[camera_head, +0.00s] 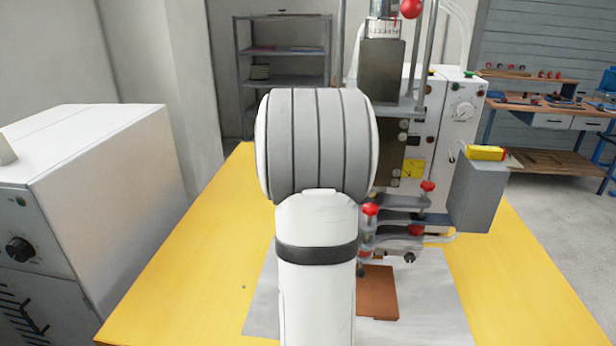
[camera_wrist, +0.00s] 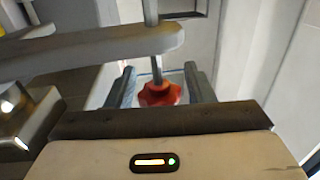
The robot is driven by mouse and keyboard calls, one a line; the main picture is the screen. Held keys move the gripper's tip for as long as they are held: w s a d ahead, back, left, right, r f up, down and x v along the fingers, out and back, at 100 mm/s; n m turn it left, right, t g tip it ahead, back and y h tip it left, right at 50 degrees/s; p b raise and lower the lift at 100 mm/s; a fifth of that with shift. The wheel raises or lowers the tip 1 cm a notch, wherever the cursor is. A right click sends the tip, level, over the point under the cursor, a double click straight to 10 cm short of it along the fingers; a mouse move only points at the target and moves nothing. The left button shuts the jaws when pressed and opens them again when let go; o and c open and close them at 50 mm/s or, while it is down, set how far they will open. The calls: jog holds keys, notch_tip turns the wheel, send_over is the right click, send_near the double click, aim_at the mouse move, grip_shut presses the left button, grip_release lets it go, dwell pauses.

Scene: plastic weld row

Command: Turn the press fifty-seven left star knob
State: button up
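In the wrist view a red star knob (camera_wrist: 160,94) on a metal rod sits between the two fingers of my gripper (camera_wrist: 160,88). The fingers are apart, one on each side of the knob, with a narrow gap visible on both sides. Contact cannot be made out. In the head view the press (camera_head: 383,80) stands on the yellow table, with a red knob on the left (camera_head: 370,209) and another on the right (camera_head: 428,186). My arm covers part of the press and hides my gripper there. The press number is not readable.
A grey bar (camera_wrist: 90,52) crosses close above the knob in the wrist view. A grey box with a yellow top (camera_head: 478,190) juts out right of the press. A brown block (camera_head: 377,292) lies on the grey sheet (camera_head: 432,300). A white cabinet (camera_head: 90,190) stands at left.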

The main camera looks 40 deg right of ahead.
jog(key=shift+o, duration=0.4)
jog(key=shift+a, duration=0.1)
jog(key=shift+s+a+f, duration=0.1)
jog(key=shift+s+a, duration=0.15)
jog(key=shift+s, duration=0.05)
jog(key=b+v, duration=0.1)
jog(key=v, duration=0.6)
